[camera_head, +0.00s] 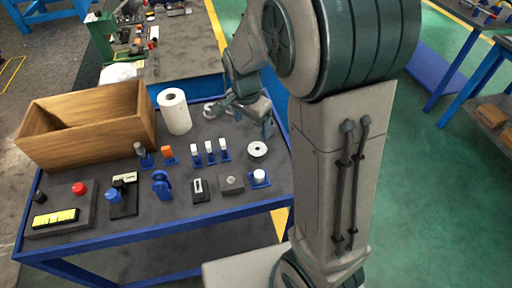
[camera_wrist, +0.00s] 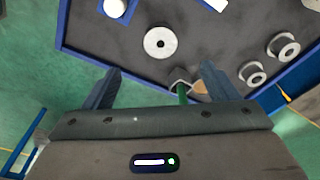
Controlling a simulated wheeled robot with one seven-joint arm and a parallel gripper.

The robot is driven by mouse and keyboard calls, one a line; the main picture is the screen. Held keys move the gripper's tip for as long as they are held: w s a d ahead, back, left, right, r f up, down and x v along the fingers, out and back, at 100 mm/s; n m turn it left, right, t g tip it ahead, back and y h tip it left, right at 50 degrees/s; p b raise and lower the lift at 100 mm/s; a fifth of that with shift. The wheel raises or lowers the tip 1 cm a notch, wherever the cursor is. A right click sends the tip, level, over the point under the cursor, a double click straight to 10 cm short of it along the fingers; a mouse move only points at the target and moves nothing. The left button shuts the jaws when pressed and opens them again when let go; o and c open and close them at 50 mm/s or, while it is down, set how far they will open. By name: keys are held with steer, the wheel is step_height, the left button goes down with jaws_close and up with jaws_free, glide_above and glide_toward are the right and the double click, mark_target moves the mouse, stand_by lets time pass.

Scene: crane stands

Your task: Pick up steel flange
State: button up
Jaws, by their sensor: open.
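A pale grey ring-shaped disc with a central hole, which looks like the steel flange (camera_head: 258,149), lies flat on the blue-edged table near its right side. It also shows in the wrist view (camera_wrist: 160,42), beyond my fingertips. My gripper (camera_head: 240,115) is over the far right part of the table, behind the flange in the head view. In the wrist view my gripper (camera_wrist: 160,69) is open, with two blue fingers apart. The flange is not between the fingers.
Two spool-like metal parts (camera_wrist: 283,46) (camera_wrist: 252,73) lie near the table edge. A white-topped part (camera_head: 259,175) stands close to the flange. A paper roll (camera_head: 173,111), wooden box (camera_head: 90,125) and several small parts occupy the rest of the table.

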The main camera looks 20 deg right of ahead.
glide_above(257, 148)
steer(key=s+a, duration=0.1)
step_height(257, 148, down, 9)
steer(key=shift+a+r, duration=0.1)
steer(key=shift+r, duration=0.1)
steer(key=shift+w+d+f, duration=0.1)
steer(key=shift+d+f, duration=0.1)
steer(key=shift+f, duration=0.7)
steer(key=shift+w+d+f, duration=0.15)
steer(key=shift+f, duration=0.7)
steer(key=shift+w+d+f, duration=0.1)
steer(key=shift+d+f, duration=0.1)
steer(key=shift+f, duration=0.7)
steer(key=c, duration=1.5)
steer(key=shift+r, duration=0.1)
